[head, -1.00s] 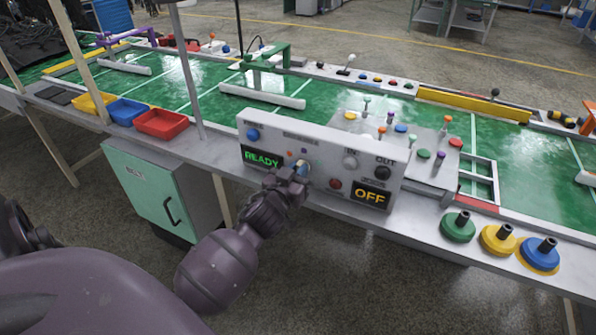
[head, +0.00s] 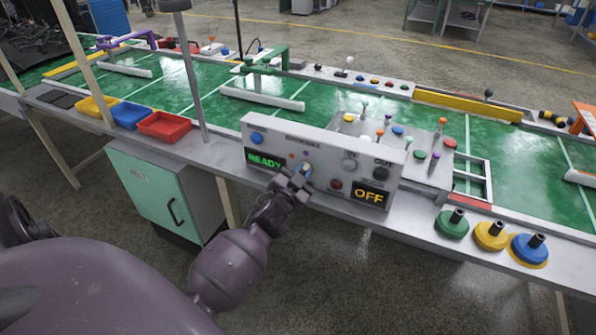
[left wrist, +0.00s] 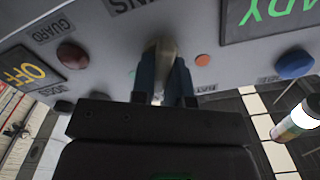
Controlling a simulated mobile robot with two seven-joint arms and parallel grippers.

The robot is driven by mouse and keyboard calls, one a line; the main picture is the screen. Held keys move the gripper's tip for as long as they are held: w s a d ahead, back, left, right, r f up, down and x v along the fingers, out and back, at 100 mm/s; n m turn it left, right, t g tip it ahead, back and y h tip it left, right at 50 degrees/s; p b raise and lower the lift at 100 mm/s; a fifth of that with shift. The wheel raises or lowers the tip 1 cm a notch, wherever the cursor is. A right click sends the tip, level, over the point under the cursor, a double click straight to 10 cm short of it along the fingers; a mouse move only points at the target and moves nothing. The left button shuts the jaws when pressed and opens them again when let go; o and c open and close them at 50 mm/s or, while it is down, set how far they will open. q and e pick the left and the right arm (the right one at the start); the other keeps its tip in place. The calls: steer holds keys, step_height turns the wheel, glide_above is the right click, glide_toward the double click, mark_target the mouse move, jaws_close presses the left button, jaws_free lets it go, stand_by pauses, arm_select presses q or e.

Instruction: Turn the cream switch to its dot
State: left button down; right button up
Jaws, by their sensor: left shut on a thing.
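The cream switch (left wrist: 165,54) is on the front of a grey control panel (head: 325,152). My left gripper (head: 303,172) is at the panel's front, and its two fingers are closed around the switch. In the left wrist view the gripper (left wrist: 165,80) shows from behind, with a finger on each side of the switch. An orange-red dot (left wrist: 203,60) is on the panel beside the fingers. In the head view the switch is mostly hidden by the gripper, and its exact pointing direction cannot be told. My right gripper is not in view.
The panel also bears a blue button (head: 257,138), a green READY display (head: 265,160), a dark red button (head: 336,184) and a yellow OFF display (head: 369,195). Red (head: 164,126) and blue trays stand to the left. Colored discs with posts (head: 491,235) stand to the right.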

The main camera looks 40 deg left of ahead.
arm_select(q)
steer(key=m+p, duration=0.1)
steer(key=m, duration=0.3)
steer(key=shift+f+m, duration=0.15)
steer(key=shift+m, duration=0.85)
steer(key=c, duration=1.1)
jaws_free()
steer(key=shift+d, duration=0.1)
steer(key=shift+p+v, duration=0.5)
steer(key=shift+v, duration=4.9)
